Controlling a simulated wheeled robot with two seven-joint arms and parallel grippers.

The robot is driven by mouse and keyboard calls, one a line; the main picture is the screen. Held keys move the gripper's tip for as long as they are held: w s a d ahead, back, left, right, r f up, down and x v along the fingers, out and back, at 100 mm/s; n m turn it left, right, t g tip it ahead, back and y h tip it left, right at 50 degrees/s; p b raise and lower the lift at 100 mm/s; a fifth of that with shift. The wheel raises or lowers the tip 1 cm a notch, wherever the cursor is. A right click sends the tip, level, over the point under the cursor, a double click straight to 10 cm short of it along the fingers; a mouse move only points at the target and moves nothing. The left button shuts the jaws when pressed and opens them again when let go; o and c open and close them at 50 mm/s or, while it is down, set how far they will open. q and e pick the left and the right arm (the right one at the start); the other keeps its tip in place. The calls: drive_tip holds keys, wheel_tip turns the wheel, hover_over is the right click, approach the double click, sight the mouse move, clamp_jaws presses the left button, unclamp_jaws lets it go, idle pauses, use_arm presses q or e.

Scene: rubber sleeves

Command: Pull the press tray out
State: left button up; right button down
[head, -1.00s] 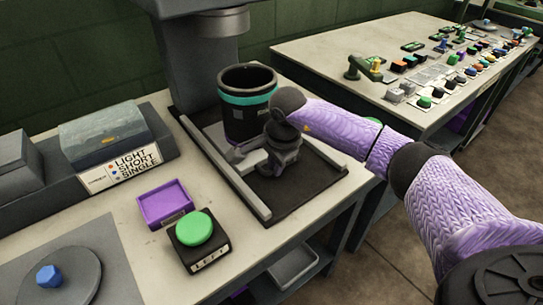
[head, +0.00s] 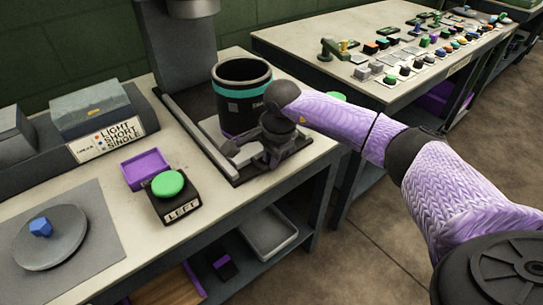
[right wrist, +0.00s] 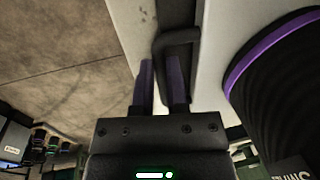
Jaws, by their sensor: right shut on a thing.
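The press tray carries a large black container (head: 242,105) with a teal band, between rails on a dark base (head: 188,115) at the press. Most of the tray itself is hidden by the container and my right gripper. My right gripper (head: 264,152) is at the front edge of the base, just in front of the container. In the right wrist view its two fingers (right wrist: 160,85) are closed at a black loop-shaped handle (right wrist: 179,38). The container's dark wall fills the right side of that view, with a purple band showing. My left gripper is not in view.
A green button box marked LEFT (head: 167,185) and a purple tray (head: 145,168) stand left of the base. The grey press column (head: 175,50) rises behind. Open floor (head: 400,245) lies right of the bench. A second table (head: 295,45) with many small parts stands behind.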

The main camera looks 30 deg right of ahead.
drive_tip(key=c, duration=0.6)
unclamp_jaws()
drive_tip(key=shift+c, duration=0.2)
drive_tip(key=shift+r, duration=0.4)
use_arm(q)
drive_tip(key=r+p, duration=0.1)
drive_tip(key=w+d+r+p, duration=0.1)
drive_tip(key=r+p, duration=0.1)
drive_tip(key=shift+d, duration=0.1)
use_arm(e)
wheel_tip(320, 180, up, 9)
drive_tip(key=s, duration=0.1)
drive_tip(key=shift+s, duration=0.35)
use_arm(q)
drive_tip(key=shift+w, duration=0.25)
